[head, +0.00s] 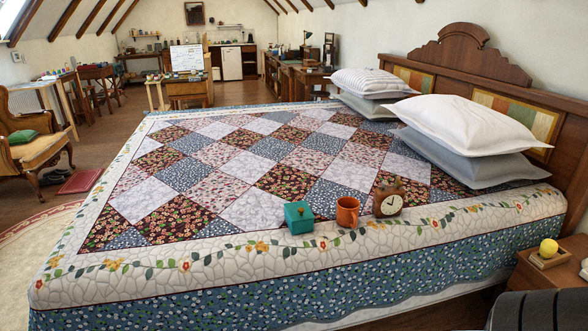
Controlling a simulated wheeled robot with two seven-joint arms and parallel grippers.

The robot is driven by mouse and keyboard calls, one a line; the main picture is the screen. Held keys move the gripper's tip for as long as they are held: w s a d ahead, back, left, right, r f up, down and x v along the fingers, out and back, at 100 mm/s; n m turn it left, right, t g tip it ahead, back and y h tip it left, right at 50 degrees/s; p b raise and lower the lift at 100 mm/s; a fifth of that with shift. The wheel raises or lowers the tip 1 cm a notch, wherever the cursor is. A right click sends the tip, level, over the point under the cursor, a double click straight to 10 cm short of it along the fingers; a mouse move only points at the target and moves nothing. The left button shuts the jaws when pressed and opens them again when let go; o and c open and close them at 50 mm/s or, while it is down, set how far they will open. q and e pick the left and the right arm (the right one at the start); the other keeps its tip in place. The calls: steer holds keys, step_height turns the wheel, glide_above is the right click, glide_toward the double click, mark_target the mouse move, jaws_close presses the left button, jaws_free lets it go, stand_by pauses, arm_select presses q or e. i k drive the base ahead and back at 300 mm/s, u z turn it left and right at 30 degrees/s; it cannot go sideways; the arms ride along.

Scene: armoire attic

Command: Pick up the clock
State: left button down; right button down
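The clock (390,204) stands upright on the quilt near the front edge of the bed. It has a brown body, a pale round face and what look like small ears or bells on top. An orange-brown mug (347,212) stands just to its left, with its handle toward the clock. A teal box (298,218) with a small gold-coloured knob sits left of the mug. Neither of my grippers shows in the head view.
The bed (180,240) fills the middle of the view. Pillows (470,125) lie along the headboard at right. A nightstand (545,275) at lower right bears a yellow round object (548,248). An armchair (38,150) stands at left. The quilt left of the box is clear.

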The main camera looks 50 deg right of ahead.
mark_target(388, 201)
steer(key=z, duration=3.75)
steer(key=i, duration=1.65)
steer(key=u, duration=3.9)
